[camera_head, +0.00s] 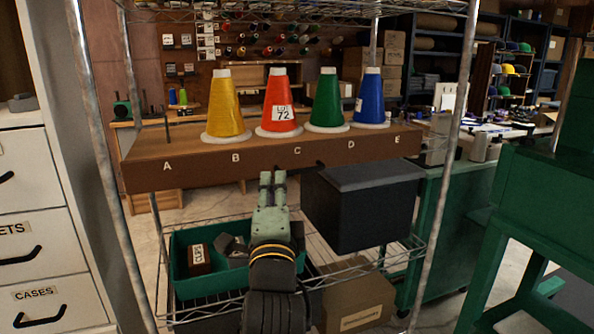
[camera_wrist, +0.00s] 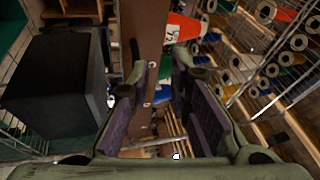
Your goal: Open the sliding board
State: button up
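The brown wooden board (camera_head: 205,176), lettered A to E, lies across the wire shelf unit in the head view. Yellow (camera_head: 226,106), red (camera_head: 279,102), green (camera_head: 327,101) and blue (camera_head: 370,97) cones stand on it; the red one carries a "72" label. Position A shows a bare peg (camera_head: 167,124). A small dark knob (camera_head: 320,163) sticks out at the board's front lower edge, between C and D. My gripper (camera_head: 272,176) is just below and in front of the board, left of the knob. In the wrist view its fingers (camera_wrist: 160,68) are apart, with the board (camera_wrist: 150,32) visible between them.
A dark grey box (camera_head: 362,205) stands under the board to the right of my gripper. A green bin (camera_head: 196,278) with small boxes sits on the lower shelf. Shelf posts (camera_head: 446,160) flank the unit, with a white drawer cabinet (camera_head: 30,215) at left.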

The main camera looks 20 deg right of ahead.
aim_at(302, 172)
jog(key=d+f+m+g+h, duration=0.1)
jog(key=d+f+m+g, duration=0.15)
jog(key=d, duration=0.25)
jog(key=shift+t, duration=0.45)
jog(key=p+x, duration=0.2)
jog(key=x, duration=0.7)
jog(key=shift+w+d+r, duration=0.15)
jog(key=shift+w+d, duration=0.1)
jog(key=shift+w, duration=0.1)
jog(key=shift+c, duration=0.2)
grip_shut()
